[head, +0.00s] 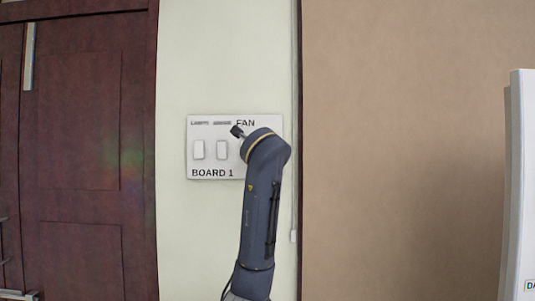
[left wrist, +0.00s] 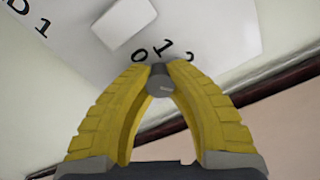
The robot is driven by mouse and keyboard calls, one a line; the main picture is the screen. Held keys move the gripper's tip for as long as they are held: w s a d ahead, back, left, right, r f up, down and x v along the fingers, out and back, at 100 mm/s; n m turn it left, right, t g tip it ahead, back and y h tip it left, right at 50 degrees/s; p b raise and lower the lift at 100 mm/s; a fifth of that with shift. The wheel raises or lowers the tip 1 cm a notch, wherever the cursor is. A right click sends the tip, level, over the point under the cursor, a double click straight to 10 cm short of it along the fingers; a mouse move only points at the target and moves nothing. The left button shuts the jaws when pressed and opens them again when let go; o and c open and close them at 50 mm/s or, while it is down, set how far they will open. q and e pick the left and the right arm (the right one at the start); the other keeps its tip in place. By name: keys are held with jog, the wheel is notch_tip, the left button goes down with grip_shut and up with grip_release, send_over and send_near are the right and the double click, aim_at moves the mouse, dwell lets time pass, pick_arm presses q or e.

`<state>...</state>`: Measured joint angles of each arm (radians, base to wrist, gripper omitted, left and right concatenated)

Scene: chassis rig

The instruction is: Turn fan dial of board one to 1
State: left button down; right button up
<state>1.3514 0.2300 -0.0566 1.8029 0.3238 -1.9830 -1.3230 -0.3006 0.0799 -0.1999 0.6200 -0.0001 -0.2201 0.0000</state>
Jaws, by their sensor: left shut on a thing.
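Board 1 (head: 212,173) is a white switch plate on the pale wall, labelled FAN at its upper right. In the head view my left arm covers the part under FAN, so the dial and my fingertips are hidden there. In the left wrist view my left gripper (left wrist: 160,75) has its yellow fingers closed on both sides of the grey fan dial (left wrist: 160,87). The numbers 0, 1 and 2 are printed around the dial, with 1 in the middle, just beyond the dial. I cannot tell exactly which number the dial points to. My right gripper is not in view.
Two white rocker switches (head: 198,150) (head: 222,150) sit on the plate left of the dial. A dark red wooden door (head: 80,150) is at the left. A brown panel (head: 400,150) and a white box edge (head: 522,180) are at the right.

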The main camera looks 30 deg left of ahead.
pick_arm(q)
jog(key=n, duration=0.4)
jog(key=shift+w+d+f, duration=0.1)
jog(key=shift+d, duration=0.05)
jog(key=n, duration=1.1)
jog(key=shift+r+n, duration=0.15)
jog(key=shift+n, duration=1.05)
jog(key=shift+r+n, duration=0.1)
jog(key=shift+n, duration=1.1)
jog(key=shift+r, duration=0.1)
jog(key=c, duration=1.1)
grip_release()
